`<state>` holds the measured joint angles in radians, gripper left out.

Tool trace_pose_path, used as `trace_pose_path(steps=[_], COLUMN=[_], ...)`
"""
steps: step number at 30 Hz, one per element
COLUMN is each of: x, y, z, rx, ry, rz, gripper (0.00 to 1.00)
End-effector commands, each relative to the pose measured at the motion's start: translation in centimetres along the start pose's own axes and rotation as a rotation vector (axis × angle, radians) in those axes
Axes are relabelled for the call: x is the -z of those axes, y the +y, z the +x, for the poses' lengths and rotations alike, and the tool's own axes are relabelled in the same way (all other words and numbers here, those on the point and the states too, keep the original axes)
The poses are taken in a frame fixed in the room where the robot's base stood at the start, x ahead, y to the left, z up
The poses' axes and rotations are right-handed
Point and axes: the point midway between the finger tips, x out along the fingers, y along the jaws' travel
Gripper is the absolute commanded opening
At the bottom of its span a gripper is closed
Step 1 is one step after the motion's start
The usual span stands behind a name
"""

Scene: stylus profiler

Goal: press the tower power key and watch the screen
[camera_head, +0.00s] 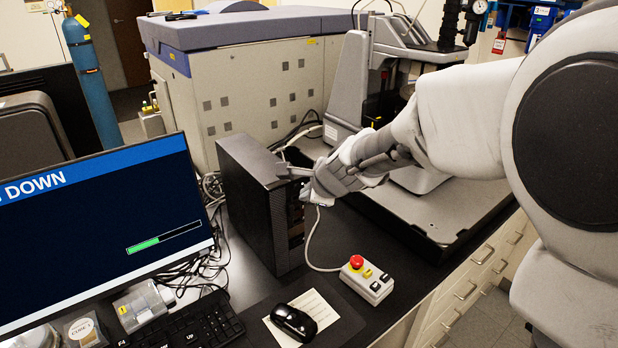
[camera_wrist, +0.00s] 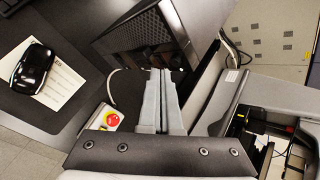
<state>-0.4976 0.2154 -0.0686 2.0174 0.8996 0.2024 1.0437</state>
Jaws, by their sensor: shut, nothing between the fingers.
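The black tower (camera_head: 250,205) stands upright on the dark bench, right of the screen (camera_head: 90,235). The screen is lit, with a blue band reading "DOWN", its left part cut off, and a partly filled green progress bar. My gripper (camera_head: 284,170) is shut and empty, its fingertips at the upper front of the tower; I cannot tell whether they touch it. In the wrist view the shut fingers (camera_wrist: 160,74) point at the tower's meshed front (camera_wrist: 143,38). I cannot make out the power key in either view.
A control box with a red button (camera_head: 367,278) stands in front of the tower. A mouse (camera_head: 293,321) lies on a paper sheet beside the keyboard (camera_head: 195,325). The grey profiler (camera_head: 345,85) stands behind my arm. Cables lie between screen and tower.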

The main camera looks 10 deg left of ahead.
Motion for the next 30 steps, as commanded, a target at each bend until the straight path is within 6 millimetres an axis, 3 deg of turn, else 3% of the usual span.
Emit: trace_pose_path(steps=[19, 30], x=[2.4, 2.5], y=[2.5, 2.5], z=[-3.2, -3.5], rx=[0.001, 0.0], ry=[0.0, 0.0], rz=[0.0, 0.0], gripper=[0.0, 0.0])
